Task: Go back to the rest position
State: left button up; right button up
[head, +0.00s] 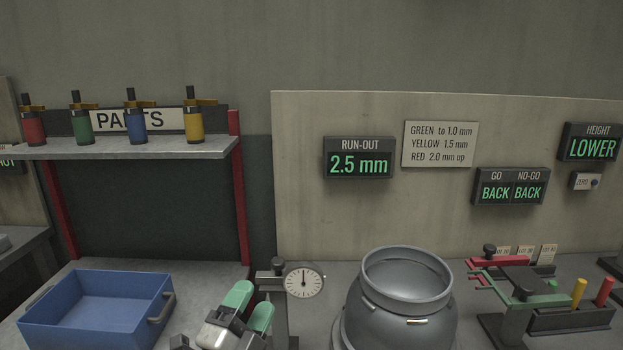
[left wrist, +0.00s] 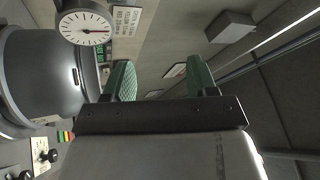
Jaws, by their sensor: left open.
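My left gripper (head: 251,307) is at the bottom of the head view, with green fingertips. It is open and empty, between the blue tray and the dial gauge. In the left wrist view its two green fingers (left wrist: 160,82) stand apart with nothing between them. A dial gauge (head: 303,282) on a dark stand is just to its right, and its face also shows in the left wrist view (left wrist: 87,27). A grey metal cylinder (head: 400,310) with an open top stands further right; it also shows in the left wrist view (left wrist: 38,75). My right gripper is not in view.
A blue tray (head: 97,318) sits on the left bench below a shelf (head: 130,150) with several coloured tools. A run-out display (head: 358,158) reads 2.5 mm on the back panel. Red and green gauges (head: 500,270) and a block with coloured pegs (head: 570,319) stand on the right.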

pick_arm(q)
jog(key=s+a+f+n+g+y, duration=0.4)
jog(key=s+f+n, duration=0.15)
jog(key=f, duration=0.35)
jog(key=s+a+f+n+g+y, duration=0.4)
jog(key=s+a+f+n, duration=0.1)
jog(key=f+n, duration=0.25)
jog(key=s+a+f+n+g, duration=0.15)
jog(key=s+f+g, duration=0.3)
jog(key=s, duration=0.45)
jog(key=s+a+f+n+g, duration=0.1)
jog(key=s+f+n+g, duration=0.1)
jog(key=s+f+g, duration=0.45)
notch_tip(320, 180, down, 23)
jog(key=s, duration=0.2)
jog(key=s+a+f, duration=0.2)
jog(key=s+f, duration=1.4)
jog(key=shift+s+a+f+g, duration=0.2)
jog(key=shift+s+f+g, duration=0.1)
jog(key=shift+s+g, duration=0.1)
jog(key=shift+w, duration=0.1)
